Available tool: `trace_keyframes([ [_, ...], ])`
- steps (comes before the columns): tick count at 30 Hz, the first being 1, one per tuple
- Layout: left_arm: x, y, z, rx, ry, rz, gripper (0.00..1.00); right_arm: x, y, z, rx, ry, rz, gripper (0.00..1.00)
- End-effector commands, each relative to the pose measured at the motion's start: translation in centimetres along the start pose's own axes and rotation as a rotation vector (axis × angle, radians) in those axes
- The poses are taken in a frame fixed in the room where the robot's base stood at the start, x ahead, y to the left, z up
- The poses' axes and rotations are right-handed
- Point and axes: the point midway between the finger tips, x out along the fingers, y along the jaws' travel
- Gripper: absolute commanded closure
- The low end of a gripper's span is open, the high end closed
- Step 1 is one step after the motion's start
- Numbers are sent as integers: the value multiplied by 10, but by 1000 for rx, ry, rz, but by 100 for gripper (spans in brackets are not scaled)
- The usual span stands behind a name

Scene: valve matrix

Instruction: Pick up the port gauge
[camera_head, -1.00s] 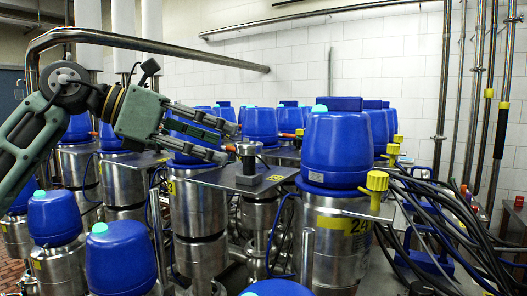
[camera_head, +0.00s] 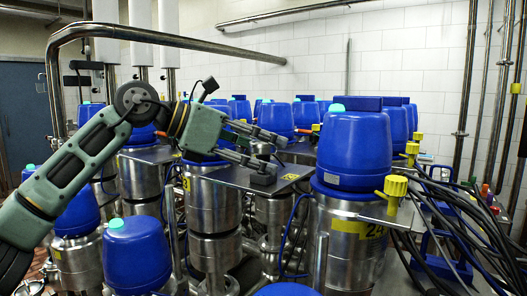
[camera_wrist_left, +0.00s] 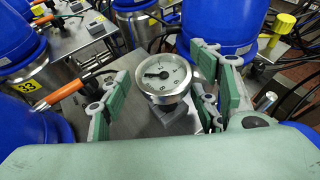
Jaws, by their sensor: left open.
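The port gauge (camera_wrist_left: 165,77) is a round dial with a white face and metal rim. In the left wrist view it stands on a flat metal plate (camera_wrist_left: 135,125), face towards the camera. My left gripper (camera_head: 278,156) is open, with green-grey fingers on either side of the gauge. A gap shows at the left finger; I cannot tell whether the right fingers touch it. In the head view the fingers reach right over the plate, and the gauge is largely hidden behind them. My right gripper is not in view.
Blue-capped steel valves crowd around the plate; a large one (camera_head: 355,150) stands just right of my left gripper. An orange-handled lever (camera_wrist_left: 62,92) lies left of the gauge. Black cables (camera_head: 450,225) bunch at the right. A steel pipe (camera_head: 170,40) runs above.

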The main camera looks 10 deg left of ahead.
Motion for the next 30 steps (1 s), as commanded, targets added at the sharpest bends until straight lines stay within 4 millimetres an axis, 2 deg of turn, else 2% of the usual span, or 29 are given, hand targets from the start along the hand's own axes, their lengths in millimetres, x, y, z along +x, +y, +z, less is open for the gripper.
trace_keyframes([
  [2,0,0,0,0,0,0,46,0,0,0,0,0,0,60],
  [15,-1,0,0,0,0,0,84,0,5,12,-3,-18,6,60],
  [23,-2,0,4,1,-2,0,84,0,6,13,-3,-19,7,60],
  [26,-6,0,15,1,-4,1,84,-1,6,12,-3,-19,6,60],
  [30,-17,0,41,2,-5,1,84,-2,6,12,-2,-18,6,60],
])
